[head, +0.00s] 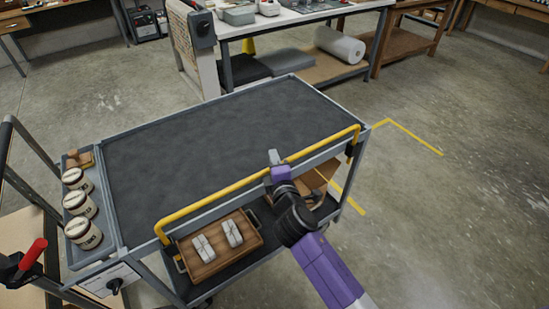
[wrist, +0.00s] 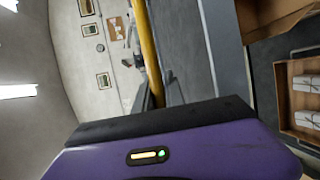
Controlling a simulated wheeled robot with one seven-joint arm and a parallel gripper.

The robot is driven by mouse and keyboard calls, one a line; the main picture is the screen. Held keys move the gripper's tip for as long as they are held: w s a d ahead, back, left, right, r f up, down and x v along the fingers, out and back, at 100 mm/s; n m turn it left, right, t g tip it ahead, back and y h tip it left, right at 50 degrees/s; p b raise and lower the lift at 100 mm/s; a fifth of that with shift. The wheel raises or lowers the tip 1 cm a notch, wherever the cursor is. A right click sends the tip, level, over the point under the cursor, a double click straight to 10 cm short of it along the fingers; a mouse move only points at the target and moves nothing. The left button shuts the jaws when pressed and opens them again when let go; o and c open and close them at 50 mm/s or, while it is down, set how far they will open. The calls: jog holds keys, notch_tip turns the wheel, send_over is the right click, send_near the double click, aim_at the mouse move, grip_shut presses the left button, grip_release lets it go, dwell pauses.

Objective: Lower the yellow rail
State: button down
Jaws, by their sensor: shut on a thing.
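The yellow rail (head: 215,196) runs along the near long side of the grey cart (head: 115,225), with its bent ends meeting the cart's side near both corners. It stands at about the height of the dark cart top. My gripper (head: 277,160) is shut on the rail near its middle, with my purple arm reaching in from the lower right. In the wrist view the rail (wrist: 148,45) runs down to the gripper's dark front edge, which hides the grip itself.
The cart top is bare. Several lidded jars (head: 80,203) stand in a side tray at left. A wooden tray (head: 215,270) with white wrapped bundles sits on the lower shelf. A red-handled lever (head: 34,254) is at far left. The floor at right is clear.

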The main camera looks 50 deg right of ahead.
notch_tip(320, 180, down, 3)
jog(key=shift+r+b, duration=0.1)
jog(key=shift+b, duration=0.55)
jog(key=shift+r, duration=0.1)
jog(key=c, duration=1.4)
grip_release()
jog(key=v, duration=0.8)
jog(key=shift+b, duration=0.45)
jog(key=shift+w, duration=0.1)
